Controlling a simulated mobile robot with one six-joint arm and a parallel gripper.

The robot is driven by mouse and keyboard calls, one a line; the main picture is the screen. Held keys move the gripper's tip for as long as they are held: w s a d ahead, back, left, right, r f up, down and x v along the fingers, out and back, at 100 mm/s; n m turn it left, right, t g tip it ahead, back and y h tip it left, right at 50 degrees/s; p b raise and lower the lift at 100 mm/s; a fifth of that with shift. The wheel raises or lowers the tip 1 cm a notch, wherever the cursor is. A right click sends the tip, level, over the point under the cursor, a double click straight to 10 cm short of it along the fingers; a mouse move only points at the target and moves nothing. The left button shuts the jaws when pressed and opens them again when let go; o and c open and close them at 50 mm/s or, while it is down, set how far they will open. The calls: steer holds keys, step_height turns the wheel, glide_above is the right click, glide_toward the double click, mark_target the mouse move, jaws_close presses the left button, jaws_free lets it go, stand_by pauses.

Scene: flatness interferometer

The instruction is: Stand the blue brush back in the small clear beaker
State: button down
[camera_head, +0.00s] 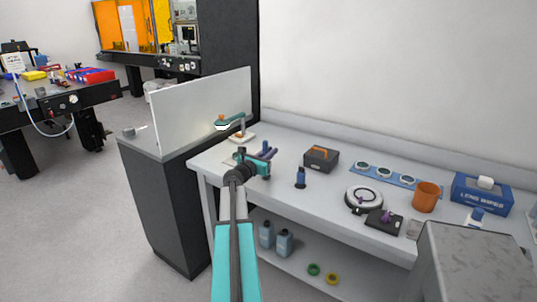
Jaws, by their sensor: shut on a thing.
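My gripper (263,160) is above the left part of the white bench, at the end of my teal arm. It is shut on a small blue piece (265,147), which looks like the blue brush and sticks up at the jaws. Its bristles and lower end are too small or hidden to make out. A small clear vessel (414,229), which looks like the clear beaker, stands near the front right of the bench, beside a grey block. It is well to the right of my gripper, and its inside cannot be made out.
A dark blue bottle-like thing (300,178) stands just right of my gripper. Further right are a dark box (321,159), a round white instrument (363,198), an orange cup (426,197) and a blue wipes box (482,193). A grey block (474,262) rises at the front right.

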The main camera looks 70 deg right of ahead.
stand_by(0.3)
steer(key=c, duration=1.6)
jaws_free()
steer(key=shift+c, duration=0.2)
steer(key=shift+f, duration=0.1)
steer(key=shift+a, duration=0.1)
steer(key=b+v, duration=0.1)
steer(key=v, duration=1.2)
steer(key=shift+a+b, duration=0.3)
steer(key=shift+b, duration=0.05)
steer(key=shift+w, duration=0.15)
